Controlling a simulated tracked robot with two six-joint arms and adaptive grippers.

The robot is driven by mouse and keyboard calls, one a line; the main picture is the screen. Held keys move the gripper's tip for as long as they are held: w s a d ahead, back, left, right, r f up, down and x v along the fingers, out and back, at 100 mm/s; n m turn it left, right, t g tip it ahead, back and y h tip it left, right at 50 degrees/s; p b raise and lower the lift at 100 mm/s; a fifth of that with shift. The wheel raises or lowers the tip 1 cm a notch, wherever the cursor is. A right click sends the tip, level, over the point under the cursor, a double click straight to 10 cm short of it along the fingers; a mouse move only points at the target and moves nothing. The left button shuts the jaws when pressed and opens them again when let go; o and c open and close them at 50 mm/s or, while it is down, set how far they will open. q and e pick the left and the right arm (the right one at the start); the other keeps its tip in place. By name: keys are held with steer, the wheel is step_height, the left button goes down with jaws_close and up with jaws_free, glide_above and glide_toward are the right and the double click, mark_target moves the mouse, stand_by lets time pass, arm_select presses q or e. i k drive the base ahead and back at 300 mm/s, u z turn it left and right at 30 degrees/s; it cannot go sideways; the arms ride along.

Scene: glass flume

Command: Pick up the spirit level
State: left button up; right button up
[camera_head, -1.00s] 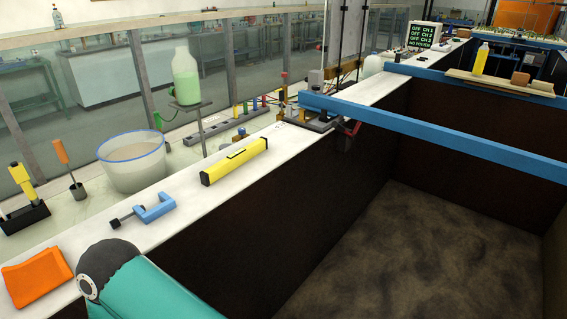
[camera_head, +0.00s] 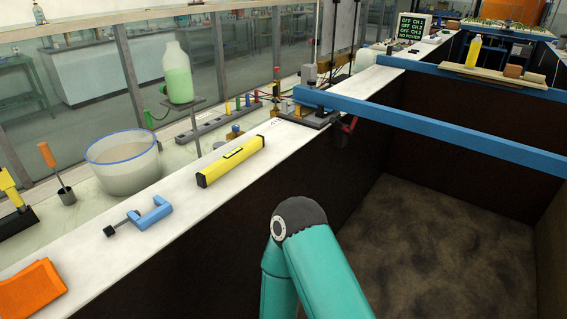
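The yellow spirit level (camera_head: 230,161) lies on the white ledge along the top of the dark flume wall, with a dark strip on its top and dark ends. It is in full view, with nothing touching it. A teal link of my own arm stands in the lower middle, to the right of and nearer than the level. Neither gripper shows in the head view.
A blue clamp (camera_head: 150,213) and an orange cloth (camera_head: 31,290) lie on the same ledge, nearer than the level. A white bucket (camera_head: 124,166) and a green bottle on a stand (camera_head: 178,78) are behind it. A blue beam (camera_head: 420,126) crosses the flume.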

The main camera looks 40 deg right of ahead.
mark_target(207, 176)
steer(key=u, duration=0.35)
steer(key=i, duration=0.15)
steer(key=z, duration=1.1)
steer(key=k, duration=0.95)
steer(key=z, duration=0.2)
steer(key=i, duration=0.95)
steer(key=u, duration=0.2)
steer(key=k, duration=0.9)
steer(key=z, duration=0.2)
steer(key=i, duration=0.65)
